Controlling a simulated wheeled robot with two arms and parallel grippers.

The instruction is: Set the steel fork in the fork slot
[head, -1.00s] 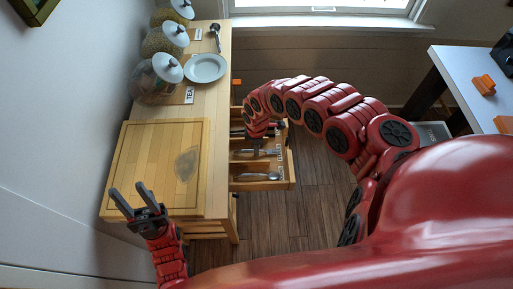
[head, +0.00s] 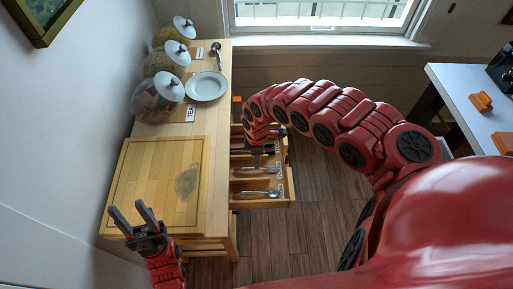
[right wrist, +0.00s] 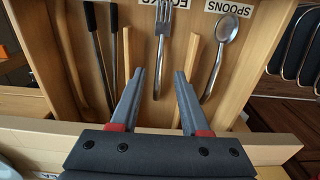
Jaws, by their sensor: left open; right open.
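The steel fork (right wrist: 162,45) lies in the slot labelled for forks (right wrist: 172,85), between two wooden dividers, in the right wrist view. Its tines point toward the label at the top. It also shows in the drawer in the head view (head: 251,169). My right gripper (right wrist: 159,74) is open over that slot, one finger on each side of the fork handle, with a gap on both sides. In the head view my right arm partly covers the drawer. My left gripper (head: 133,216) is open and empty by the near end of the cutting board.
The open drawer (head: 289,190) also holds a spoon (right wrist: 220,50) in the spoons slot and dark-handled cutlery (right wrist: 100,50) to the left. The counter carries a cutting board (head: 145,180), a white plate (head: 206,86) and lidded jars (head: 157,97). A white table (head: 460,95) stands at right.

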